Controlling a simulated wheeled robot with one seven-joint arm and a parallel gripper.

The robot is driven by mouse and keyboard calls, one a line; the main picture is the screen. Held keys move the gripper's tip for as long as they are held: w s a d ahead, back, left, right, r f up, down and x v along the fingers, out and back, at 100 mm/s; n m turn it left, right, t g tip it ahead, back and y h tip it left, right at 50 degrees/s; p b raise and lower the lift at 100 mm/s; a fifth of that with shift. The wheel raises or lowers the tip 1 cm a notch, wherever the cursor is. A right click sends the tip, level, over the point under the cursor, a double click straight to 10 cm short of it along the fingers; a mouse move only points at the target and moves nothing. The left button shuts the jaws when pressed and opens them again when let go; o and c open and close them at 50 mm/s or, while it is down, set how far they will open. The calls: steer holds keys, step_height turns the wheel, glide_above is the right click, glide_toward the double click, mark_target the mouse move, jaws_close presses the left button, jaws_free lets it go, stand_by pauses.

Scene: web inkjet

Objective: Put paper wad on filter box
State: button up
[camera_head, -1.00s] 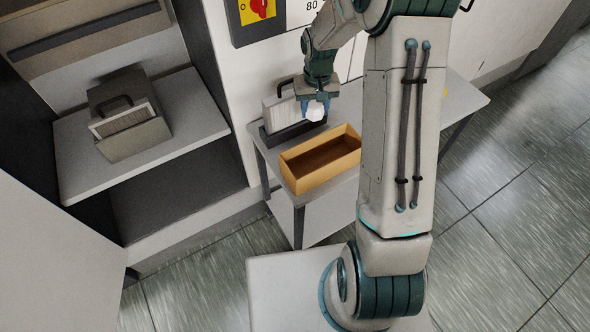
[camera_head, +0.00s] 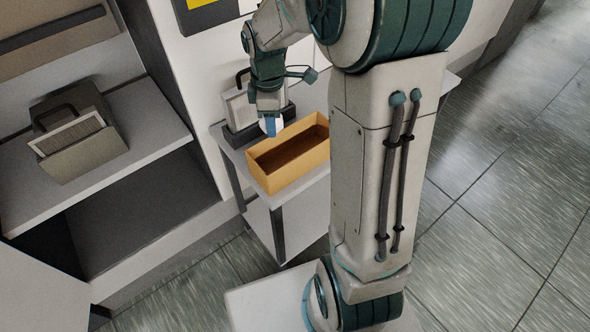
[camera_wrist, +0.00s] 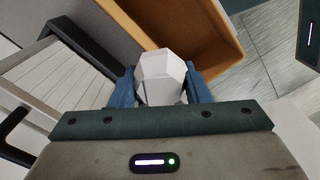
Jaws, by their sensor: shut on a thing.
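My gripper (camera_head: 271,128) is shut on the paper wad, a white faceted lump (camera_wrist: 163,76) between its blue fingers in the wrist view. In the head view only a small white part of the wad (camera_head: 280,125) shows beside the fingers. A pleated filter with a black handle (camera_head: 241,107) stands in a dark holder on the small table, left of my gripper; it also shows at the left of the wrist view (camera_wrist: 62,78). A grey box holding a pleated filter (camera_head: 92,158) sits on the shelf at left. I cannot tell which one is the filter box.
An open, empty-looking tan box (camera_head: 298,172) stands on the small grey table, just right of my gripper; it also shows in the wrist view (camera_wrist: 228,55). A machine wall rises behind the table. Tiled floor (camera_head: 500,190) is clear at right.

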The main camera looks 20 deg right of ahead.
steer(key=s+f+n+b, duration=0.1)
steer(key=f+n, duration=0.1)
steer(key=f, duration=0.1)
steer(key=s+f+n+b, duration=0.2)
steer(key=f+n, duration=0.1)
steer(key=f, duration=0.1)
steer(key=s+f+n+b, duration=0.1)
steer(key=f+n+b, duration=0.1)
steer(key=f, duration=0.2)
steer(key=shift+s+a+f, duration=0.1)
steer(key=shift+s+a, duration=0.05)
steer(key=shift+a, duration=0.15)
steer(key=shift+f+b, duration=0.15)
steer(key=shift+b, duration=0.2)
steer(key=o, duration=0.7)
